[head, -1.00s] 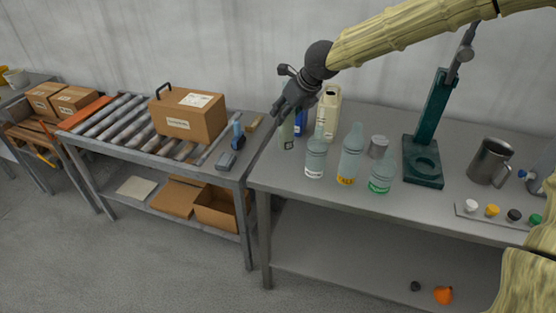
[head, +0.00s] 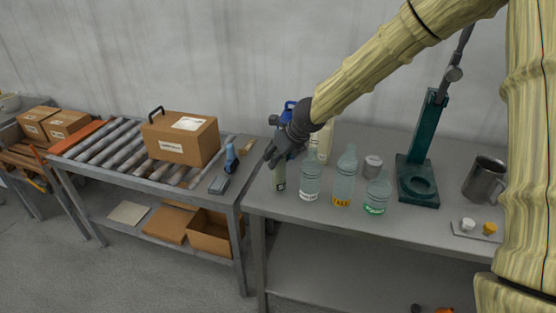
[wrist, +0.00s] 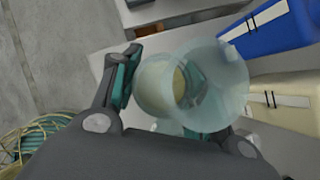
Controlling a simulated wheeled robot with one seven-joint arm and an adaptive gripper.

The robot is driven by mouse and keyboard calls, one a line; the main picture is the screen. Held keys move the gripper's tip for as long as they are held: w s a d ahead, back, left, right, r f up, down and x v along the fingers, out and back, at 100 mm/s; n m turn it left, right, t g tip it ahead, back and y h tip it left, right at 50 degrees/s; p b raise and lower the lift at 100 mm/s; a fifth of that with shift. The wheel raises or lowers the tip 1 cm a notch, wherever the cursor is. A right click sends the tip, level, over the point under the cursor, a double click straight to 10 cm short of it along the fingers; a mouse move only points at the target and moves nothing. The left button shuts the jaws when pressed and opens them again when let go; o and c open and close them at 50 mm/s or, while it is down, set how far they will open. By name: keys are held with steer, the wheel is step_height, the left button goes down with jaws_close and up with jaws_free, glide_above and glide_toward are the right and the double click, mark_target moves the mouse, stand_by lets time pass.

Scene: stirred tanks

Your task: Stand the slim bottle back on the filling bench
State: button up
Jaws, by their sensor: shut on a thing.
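In the wrist view the translucent bottle (wrist: 205,85) lies between the two fingers, seen from above. Its base is at or just above the bench top; I cannot tell whether it touches.
Three clear bottles, with white (head: 310,182), yellow (head: 345,180) and green (head: 377,195) labels, stand close on the right. A blue container (wrist: 270,28) and a cream one (wrist: 290,100) are behind. The roller table (head: 100,150) is left, across a narrow gap.

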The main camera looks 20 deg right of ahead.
steer(key=shift+f, duration=0.5)
steer(key=o, duration=1.3)
steer(key=shift+s, duration=0.1)
steer(key=v, duration=1.2)
steer(key=shift+p, duration=0.45)
